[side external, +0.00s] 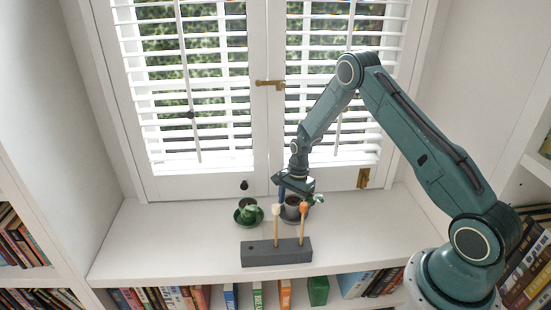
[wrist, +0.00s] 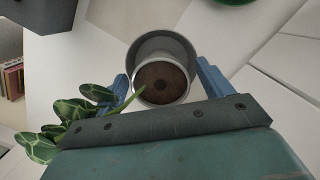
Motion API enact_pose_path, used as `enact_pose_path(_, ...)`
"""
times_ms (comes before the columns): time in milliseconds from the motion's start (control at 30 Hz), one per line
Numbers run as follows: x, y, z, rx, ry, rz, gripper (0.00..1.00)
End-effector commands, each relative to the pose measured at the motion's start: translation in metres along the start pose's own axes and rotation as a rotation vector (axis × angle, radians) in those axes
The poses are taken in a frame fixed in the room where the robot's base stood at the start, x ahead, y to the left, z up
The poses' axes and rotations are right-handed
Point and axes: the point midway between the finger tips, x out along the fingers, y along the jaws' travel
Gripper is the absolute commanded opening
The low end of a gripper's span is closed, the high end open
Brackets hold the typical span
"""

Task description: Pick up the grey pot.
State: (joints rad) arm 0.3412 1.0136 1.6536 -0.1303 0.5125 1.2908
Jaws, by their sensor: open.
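The grey pot (side external: 292,214) stands on the white window shelf, partly hidden by my gripper and an upright stick. In the wrist view the pot (wrist: 187,84) shows from above, with a light rim and brown soil. A wider grey saucer (wrist: 160,40) surrounds it. A stem with patterned green leaves (wrist: 72,115) leans out to the left. My gripper (side external: 294,196) is over the pot, pointing down. In the wrist view its blue fingers (wrist: 165,83) are open, one on each side of the pot, with no clear contact.
In front lies a dark grey block (side external: 262,254) holding two upright sticks, one pale-tipped, one orange-tipped (side external: 303,207). Window shutters (side external: 200,90) stand behind. The shelf's left part is clear.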

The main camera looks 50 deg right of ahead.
Motion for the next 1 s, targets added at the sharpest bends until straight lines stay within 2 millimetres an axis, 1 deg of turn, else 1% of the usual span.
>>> enact_pose_path(467,0.0003,-0.0003,-0.0002,0.0,0.001,-0.001,0.79)
enact_pose_path(500,0.0002,-0.0003,-0.0002,0.0,0.001,-0.001,0.75)
enact_pose_path(567,0.0002,-0.0003,-0.0002,0.0,0.001,-0.001,0.63)
enact_pose_path(700,0.0002,-0.0002,-0.0002,0.0,0.001,-0.001,0.35)
enact_pose_path(800,-0.0003,-0.0006,-0.0003,0.0,0.001,-0.002,0.18)
enact_pose_path(1000,-0.0005,-0.0006,-0.0002,0.0,0.001,-0.002,0.18)
